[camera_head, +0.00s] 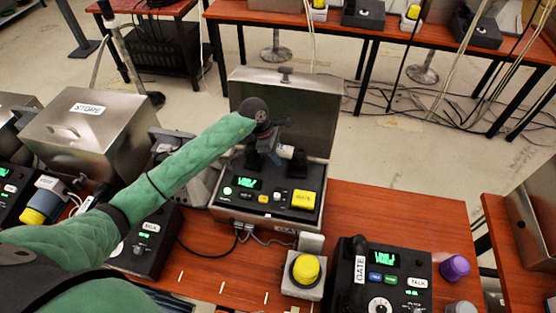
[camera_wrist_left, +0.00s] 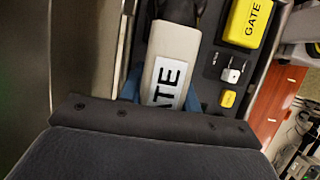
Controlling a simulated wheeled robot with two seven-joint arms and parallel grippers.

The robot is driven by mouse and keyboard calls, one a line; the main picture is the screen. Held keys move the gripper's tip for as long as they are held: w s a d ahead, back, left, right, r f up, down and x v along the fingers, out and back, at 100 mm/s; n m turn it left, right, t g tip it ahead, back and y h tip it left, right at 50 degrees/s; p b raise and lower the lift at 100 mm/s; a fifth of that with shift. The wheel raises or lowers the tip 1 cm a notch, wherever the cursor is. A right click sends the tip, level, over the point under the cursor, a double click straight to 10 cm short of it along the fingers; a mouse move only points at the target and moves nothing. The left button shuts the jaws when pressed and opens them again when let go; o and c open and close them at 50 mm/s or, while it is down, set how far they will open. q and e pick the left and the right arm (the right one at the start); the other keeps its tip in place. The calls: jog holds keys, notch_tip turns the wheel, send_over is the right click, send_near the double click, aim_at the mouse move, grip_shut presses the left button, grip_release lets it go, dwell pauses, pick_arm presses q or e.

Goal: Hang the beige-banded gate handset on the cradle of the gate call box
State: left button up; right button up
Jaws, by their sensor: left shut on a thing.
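My left gripper (camera_head: 272,152) is above the back of the open gate call box (camera_head: 228,212), shut on the beige-banded gate handset (camera_head: 286,152). In the left wrist view the handset (camera_wrist_left: 178,62) shows its beige band and a white GATE label between the blue fingers (camera_wrist_left: 162,94). Its far end is dark and partly cut off. The dark cradle (camera_head: 297,168) rises at the back of the box's panel; gripper and handset partly hide it. I cannot tell whether the handset touches the cradle. The yellow GATE button (camera_head: 305,200) is at the panel's right. My right gripper is not in view.
The raised metal lid (camera_head: 300,105) stands behind my gripper. A closed STORE box (camera_head: 85,135) is at left. Bare table (camera_head: 400,215) lies right of the box.

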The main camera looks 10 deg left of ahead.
pick_arm(q)
notch_tip(320, 180, down, 3)
jog(key=shift+d+r, duration=0.1)
jog(key=shift+r, duration=0.1)
jog(key=shift+f, duration=0.35)
jog(key=o, duration=1.1)
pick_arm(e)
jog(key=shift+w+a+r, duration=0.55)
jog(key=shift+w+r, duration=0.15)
